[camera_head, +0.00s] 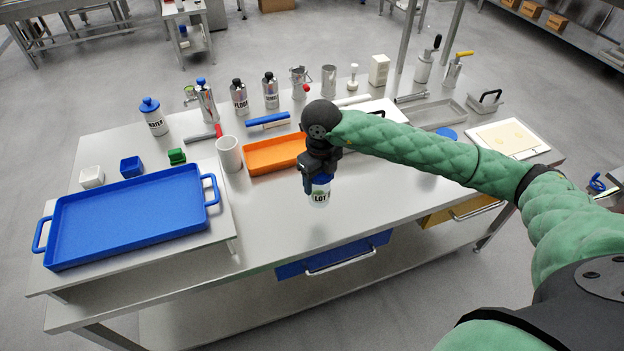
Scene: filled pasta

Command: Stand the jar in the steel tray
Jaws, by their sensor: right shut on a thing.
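The jar (320,197) is small, with a blue top and a pale label on which "LOT" can be read. My right gripper (320,177) points down and is shut on the jar's top. The jar hangs upright at the front middle of the table; whether its base touches the surface I cannot tell. The steel tray (434,114) is a shallow grey tray at the back right, beyond my right forearm and apart from the jar. It looks empty, with its near side partly behind the arm. My left gripper is not in view.
An orange tray (272,157) lies left of the jar, and a large blue tray (130,218) at the far left. A white board (508,138) is right of the steel tray. Bottles and a flour container (239,98) line the back. The front middle tabletop is clear.

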